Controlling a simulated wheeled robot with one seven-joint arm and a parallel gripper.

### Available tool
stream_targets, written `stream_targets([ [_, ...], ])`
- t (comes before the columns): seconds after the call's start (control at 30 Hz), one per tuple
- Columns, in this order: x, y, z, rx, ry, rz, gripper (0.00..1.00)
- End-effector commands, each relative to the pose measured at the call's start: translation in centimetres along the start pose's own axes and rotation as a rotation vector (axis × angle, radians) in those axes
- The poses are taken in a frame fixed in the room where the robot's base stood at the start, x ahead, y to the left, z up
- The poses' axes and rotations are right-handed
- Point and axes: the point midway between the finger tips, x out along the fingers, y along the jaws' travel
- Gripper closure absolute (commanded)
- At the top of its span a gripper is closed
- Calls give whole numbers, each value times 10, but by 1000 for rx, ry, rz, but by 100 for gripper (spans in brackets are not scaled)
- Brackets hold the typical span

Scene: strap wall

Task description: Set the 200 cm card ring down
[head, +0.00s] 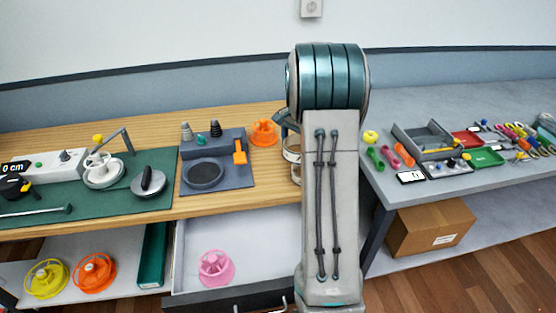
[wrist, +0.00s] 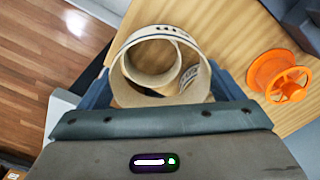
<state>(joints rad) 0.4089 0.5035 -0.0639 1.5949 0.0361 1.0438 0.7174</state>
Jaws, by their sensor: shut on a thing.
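A tan card ring (wrist: 172,33) with a pale printed band sits between the two fingers of my gripper (wrist: 163,80) in the wrist view. The gripper is shut on it. A second, narrower round card wall (wrist: 150,48) shows inside the ring; I cannot tell whether it is a separate ring. In the head view only a sliver of the card ring (head: 292,153) shows left of my arm, by the right end of the wooden bench (head: 265,195). My arm hides the gripper there. I cannot tell whether the ring touches the bench.
An orange spool (head: 263,132) stands on the bench close to the ring, and it also shows in the wrist view (wrist: 280,77). A grey stand (head: 218,178) and green mat (head: 150,200) lie farther left. An open drawer (head: 258,255) holds a pink spool. Bare bench lies before the orange spool.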

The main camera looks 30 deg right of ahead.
Motion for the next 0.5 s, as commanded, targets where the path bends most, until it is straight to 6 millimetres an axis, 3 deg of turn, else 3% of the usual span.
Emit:
stream_targets([
  [0.3, 41, -70, 14, -6, -3, 3, 34],
  [0.5, 58, -99, 18, -6, 0, 1, 34],
])
